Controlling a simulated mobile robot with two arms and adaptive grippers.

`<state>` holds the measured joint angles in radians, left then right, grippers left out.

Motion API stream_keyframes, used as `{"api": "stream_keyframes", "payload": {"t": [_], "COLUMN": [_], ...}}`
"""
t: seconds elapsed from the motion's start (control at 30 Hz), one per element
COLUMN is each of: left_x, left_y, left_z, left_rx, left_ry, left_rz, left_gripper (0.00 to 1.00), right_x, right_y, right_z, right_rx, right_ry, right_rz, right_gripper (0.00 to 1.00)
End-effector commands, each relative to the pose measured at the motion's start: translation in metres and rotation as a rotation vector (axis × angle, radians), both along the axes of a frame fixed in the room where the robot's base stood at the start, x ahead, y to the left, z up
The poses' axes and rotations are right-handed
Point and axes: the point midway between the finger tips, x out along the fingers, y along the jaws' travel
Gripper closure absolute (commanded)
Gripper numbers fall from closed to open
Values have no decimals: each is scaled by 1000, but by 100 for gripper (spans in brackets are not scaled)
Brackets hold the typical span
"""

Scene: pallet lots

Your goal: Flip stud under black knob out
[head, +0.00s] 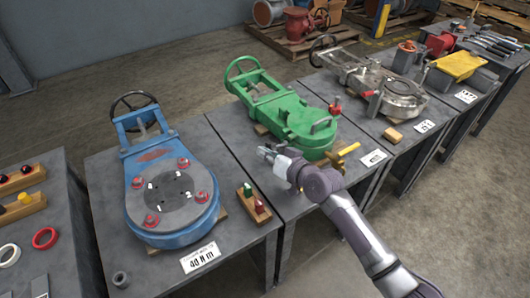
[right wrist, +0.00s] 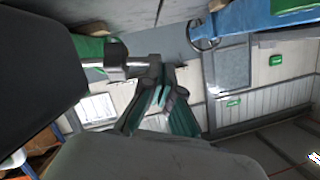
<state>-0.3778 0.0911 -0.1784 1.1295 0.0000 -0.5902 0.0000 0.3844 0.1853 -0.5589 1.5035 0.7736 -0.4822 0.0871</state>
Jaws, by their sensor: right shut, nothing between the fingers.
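On the left table, a wooden block (head: 20,181) carries small dark and red knobs, and a second wooden block (head: 22,207) carries a yellow knob and a dark one. A blue valve (head: 170,200) lies on the middle-left table; its grey round face has several studs with red nuts and small white marks. I cannot tell which stud lies under a black knob. My right gripper (head: 266,153) is shut and empty, in front of the green valve (head: 297,120) and right of the blue one. My left gripper is not in view.
A wooden block (head: 254,205) with red and green knobs stands beside the blue valve. A "40 N m" sign (head: 199,257) lies at the table's front edge. A grey metal valve (head: 390,95) lies farther right. Gaps separate the tables.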

Motion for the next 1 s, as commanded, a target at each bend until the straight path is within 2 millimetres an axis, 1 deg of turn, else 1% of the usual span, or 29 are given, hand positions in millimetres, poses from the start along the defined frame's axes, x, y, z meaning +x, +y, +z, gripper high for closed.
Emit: {"api": "stream_keyframes", "payload": {"t": [0.17,0.27,0.37,0.7,0.83,1.0], "left_x": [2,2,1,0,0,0], "left_y": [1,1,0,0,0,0], "left_z": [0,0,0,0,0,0], "left_rx": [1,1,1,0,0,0], "left_ry": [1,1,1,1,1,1], "left_rz": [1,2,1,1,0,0], "left_gripper": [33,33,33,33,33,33], "right_x": [0,-4,-14,-65,-78,-85], "right_y": [0,-4,-14,-59,-71,-77], "right_z": [0,1,5,23,28,32], "right_rx": [1,1,0,-2,-2,0], "right_ry": [1,1,1,1,2,1], "right_rz": [0,0,-1,0,-1,0], "right_gripper": [100,100,100,100,100,100]}}
